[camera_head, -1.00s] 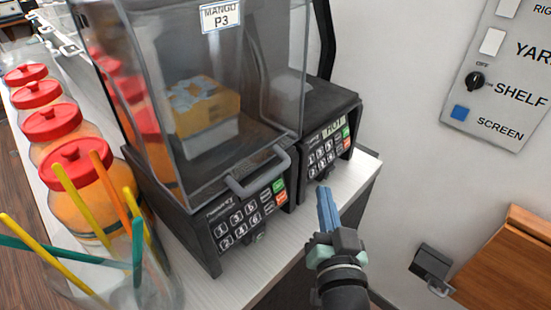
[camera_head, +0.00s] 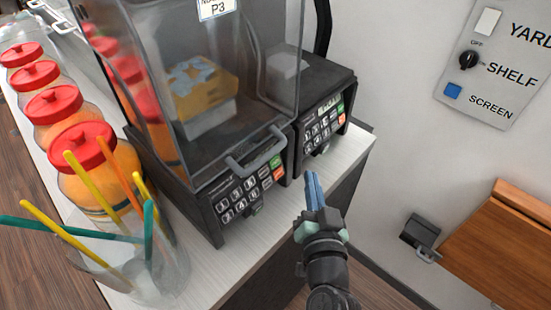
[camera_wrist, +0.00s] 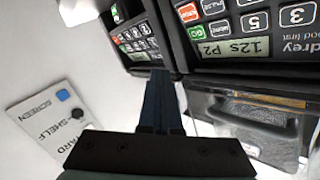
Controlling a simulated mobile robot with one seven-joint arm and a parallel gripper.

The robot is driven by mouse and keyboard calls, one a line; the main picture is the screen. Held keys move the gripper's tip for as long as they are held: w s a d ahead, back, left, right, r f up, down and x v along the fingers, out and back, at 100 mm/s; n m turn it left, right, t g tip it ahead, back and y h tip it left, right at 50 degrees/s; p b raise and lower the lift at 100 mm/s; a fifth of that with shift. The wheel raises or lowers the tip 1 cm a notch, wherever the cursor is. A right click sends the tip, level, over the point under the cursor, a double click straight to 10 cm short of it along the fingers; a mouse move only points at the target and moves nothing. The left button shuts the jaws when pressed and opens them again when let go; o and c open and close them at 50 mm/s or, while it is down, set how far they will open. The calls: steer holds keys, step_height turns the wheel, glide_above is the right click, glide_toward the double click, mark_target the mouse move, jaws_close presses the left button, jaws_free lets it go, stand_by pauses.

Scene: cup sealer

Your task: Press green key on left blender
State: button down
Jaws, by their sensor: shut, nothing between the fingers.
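The left blender (camera_head: 211,212) stands at the counter's front edge under a clear cover labelled P3. Its keypad has a green key (camera_head: 275,163) at the upper right, above a red one. In the wrist view this green key (camera_wrist: 197,33) reads GO, next to a lit display (camera_wrist: 232,48) showing 12s P2. The right blender (camera_head: 330,85) stands beside it with its own green key (camera_head: 340,107). My gripper (camera_head: 312,176) is shut and empty, in front of the blenders, right of and slightly below the left keypad. It appears apart from the keys. Its fingers (camera_wrist: 160,98) also show in the wrist view.
The counter (camera_head: 240,258) has a narrow bare strip before the blenders. Red-lidded jars (camera_head: 90,160) and a clear container with coloured straws (camera_head: 150,270) stand left. A wall switch panel (camera_head: 490,65) and wooden box (camera_head: 505,235) are right.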

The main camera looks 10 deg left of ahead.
mark_target(281, 156)
steer(key=shift+w+a+f+p, duration=0.2)
steer(key=shift+w+a+f, duration=0.1)
steer(key=shift+w+a, duration=0.45)
steer(key=shift+w+a+f+p, duration=0.3)
steer(key=shift+w+a, duration=0.2)
steer(key=shift+a, duration=0.5)
steer(key=shift+w+a+f+p, duration=0.15)
steer(key=shift+w+a+f, duration=0.2)
steer(key=shift+w+a, duration=0.4)
steer(key=shift+s+a, duration=0.15)
steer(key=shift+w+a+f, duration=0.2)
steer(key=shift+a, duration=0.1)
steer(key=shift+w+a+f, duration=0.1)
steer(key=shift+w+a, duration=0.1)
steer(key=shift+a, duration=0.1)
stand_by(0.9)
steer(key=shift+d, duration=0.15)
steer(key=shift+s+d+r+b, duration=0.25)
steer(key=shift+s+d+b, duration=0.05)
steer(key=shift+s+d, duration=0.2)
